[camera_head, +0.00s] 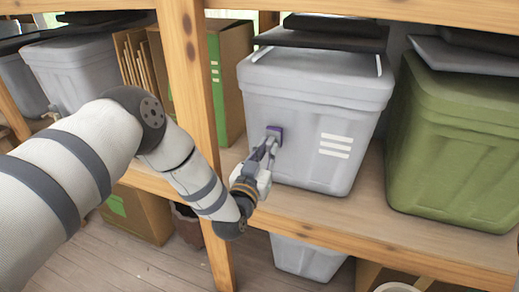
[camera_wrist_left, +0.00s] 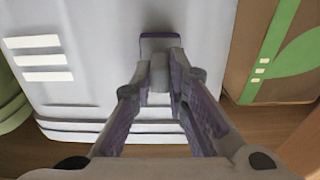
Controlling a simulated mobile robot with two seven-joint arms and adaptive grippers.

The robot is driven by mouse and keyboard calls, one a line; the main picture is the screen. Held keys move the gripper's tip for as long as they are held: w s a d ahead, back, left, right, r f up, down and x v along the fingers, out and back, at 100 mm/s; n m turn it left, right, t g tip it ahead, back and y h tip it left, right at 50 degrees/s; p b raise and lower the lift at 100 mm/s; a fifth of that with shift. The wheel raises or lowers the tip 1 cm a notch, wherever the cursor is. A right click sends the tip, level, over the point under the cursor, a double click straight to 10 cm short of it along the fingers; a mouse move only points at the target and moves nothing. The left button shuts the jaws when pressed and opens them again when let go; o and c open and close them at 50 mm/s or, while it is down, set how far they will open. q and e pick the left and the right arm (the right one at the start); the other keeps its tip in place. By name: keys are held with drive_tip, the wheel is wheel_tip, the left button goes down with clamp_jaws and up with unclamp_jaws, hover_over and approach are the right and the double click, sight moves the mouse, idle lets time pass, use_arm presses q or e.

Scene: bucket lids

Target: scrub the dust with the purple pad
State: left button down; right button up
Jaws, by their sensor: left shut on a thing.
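The purple pad (camera_head: 274,136) is held against the front wall of the grey bin (camera_head: 330,95), left of the bin's white stripes. My left gripper (camera_head: 268,148) is shut on the pad. In the left wrist view the pad (camera_wrist_left: 159,40) shows beyond the fingertips of my left gripper (camera_wrist_left: 160,70), against the grey bin wall (camera_wrist_left: 90,70). I cannot make out any dust clearly on the bin wall. My right gripper is not in view.
A wooden post (camera_head: 190,70) stands close to my left forearm. A green bin (camera_head: 455,145) stands to the right on the wooden shelf (camera_head: 390,235). A cardboard box with green (camera_head: 228,75) is left of the grey bin. Dark lids lie above the bins.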

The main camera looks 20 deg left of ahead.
use_arm(q)
drive_tip(key=shift+d, duration=0.1)
drive_tip(key=shift+d, duration=1.25)
drive_tip(key=shift+a+r, duration=0.1)
drive_tip(key=shift+a, duration=1.25)
drive_tip(key=a, duration=0.2)
drive_tip(key=shift+a, duration=0.3)
drive_tip(key=shift+d, duration=0.1)
